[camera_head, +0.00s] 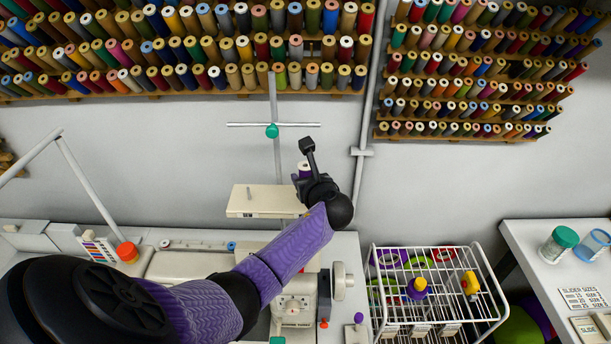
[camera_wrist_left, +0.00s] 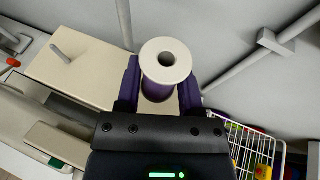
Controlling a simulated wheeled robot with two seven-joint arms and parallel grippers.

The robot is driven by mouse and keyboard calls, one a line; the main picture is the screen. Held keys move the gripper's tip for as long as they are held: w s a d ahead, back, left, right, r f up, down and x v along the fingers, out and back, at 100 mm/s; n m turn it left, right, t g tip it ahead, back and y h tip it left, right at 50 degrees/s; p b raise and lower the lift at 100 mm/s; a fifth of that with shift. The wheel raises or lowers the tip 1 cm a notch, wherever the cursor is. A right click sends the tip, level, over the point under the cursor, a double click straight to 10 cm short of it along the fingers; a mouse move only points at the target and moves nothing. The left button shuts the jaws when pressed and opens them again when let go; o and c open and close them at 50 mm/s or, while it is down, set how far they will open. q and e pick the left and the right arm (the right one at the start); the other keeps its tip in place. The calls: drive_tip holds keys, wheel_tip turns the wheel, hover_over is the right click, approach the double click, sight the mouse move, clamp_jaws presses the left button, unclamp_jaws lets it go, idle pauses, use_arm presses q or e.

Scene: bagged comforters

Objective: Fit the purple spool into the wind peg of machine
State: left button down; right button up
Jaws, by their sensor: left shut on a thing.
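My left gripper (camera_head: 304,182) is shut on the purple spool (camera_head: 304,170), whose pale end cap faces the camera in the left wrist view (camera_wrist_left: 166,60). The gripper's two purple fingers stand on either side of the spool. The machine (camera_head: 300,301) is cream, partly hidden by my left arm. A cream platform (camera_head: 264,209) is above it, with an upright peg (camera_head: 249,190) at its left part. The peg also shows in the wrist view (camera_wrist_left: 59,53), left of the spool and apart from it. My right gripper is not in view.
A white wire basket (camera_head: 437,259) holding several coloured items stands to the right. Racks of spools (camera_head: 190,77) line the wall. A metal stand (camera_head: 276,150) with a crossbar rises behind the platform. A right-hand table (camera_head: 560,257) bears jars.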

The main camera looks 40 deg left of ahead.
use_arm(q)
drive_tip(key=shift+f+b, duration=1.45)
drive_tip(key=shift+f, duration=0.8)
idle(1.2)
unclamp_jaws()
idle(0.4)
